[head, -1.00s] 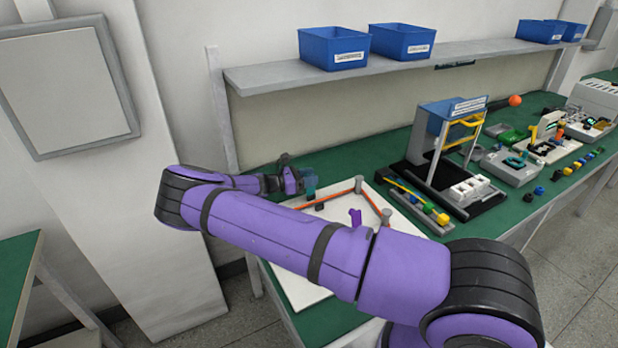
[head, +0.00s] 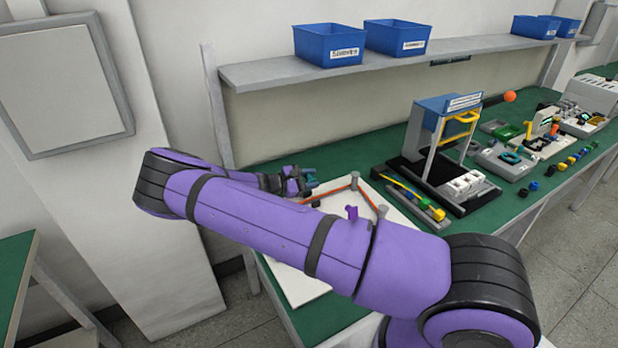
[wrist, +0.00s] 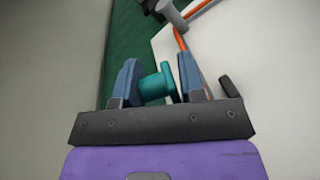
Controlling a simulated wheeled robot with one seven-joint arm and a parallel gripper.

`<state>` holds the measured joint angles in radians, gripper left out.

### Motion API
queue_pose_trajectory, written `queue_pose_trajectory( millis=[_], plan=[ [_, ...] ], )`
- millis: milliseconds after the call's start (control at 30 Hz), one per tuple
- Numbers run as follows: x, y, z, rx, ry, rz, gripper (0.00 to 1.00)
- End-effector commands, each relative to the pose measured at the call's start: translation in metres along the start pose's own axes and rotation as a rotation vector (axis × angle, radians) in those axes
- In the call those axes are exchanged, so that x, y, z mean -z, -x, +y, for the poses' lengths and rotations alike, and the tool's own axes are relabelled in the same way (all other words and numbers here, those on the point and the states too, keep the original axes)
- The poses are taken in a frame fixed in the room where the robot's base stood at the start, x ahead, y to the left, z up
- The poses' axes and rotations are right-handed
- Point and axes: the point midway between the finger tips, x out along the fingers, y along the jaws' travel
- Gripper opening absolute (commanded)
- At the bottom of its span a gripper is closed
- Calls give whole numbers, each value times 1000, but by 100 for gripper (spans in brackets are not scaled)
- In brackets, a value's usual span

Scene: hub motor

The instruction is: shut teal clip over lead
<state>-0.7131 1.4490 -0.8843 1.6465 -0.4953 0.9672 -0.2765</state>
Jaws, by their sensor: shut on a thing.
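The teal clip (wrist: 155,84) is between the two blue fingers of my gripper (wrist: 158,80) in the wrist view. My gripper is shut on it. The orange lead (wrist: 179,39) runs from a grey post down behind the right finger; whether the clip is around the lead or beside it I cannot tell. In the head view my gripper (head: 309,180) is at the far left corner of the white board (head: 299,287), and the clip is small and mostly hidden by the fingers. The lead (head: 336,191) stretches between grey posts there.
A purple clip (head: 351,212) stands on the board near the lead. A grey post (wrist: 171,13) is just ahead of my fingers. A black tray with a blue-topped stand (head: 447,103) is to the right. A shelf (head: 270,76) with blue bins runs along the wall behind.

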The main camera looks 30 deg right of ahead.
Motion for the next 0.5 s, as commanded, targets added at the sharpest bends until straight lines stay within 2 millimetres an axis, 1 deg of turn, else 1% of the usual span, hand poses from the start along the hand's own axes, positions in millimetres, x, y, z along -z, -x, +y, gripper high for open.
queue_pose_trajectory(
  millis=[500],
  plan=[
    [-1, -2, -22, -13, -399, 80, 0]
  ],
)
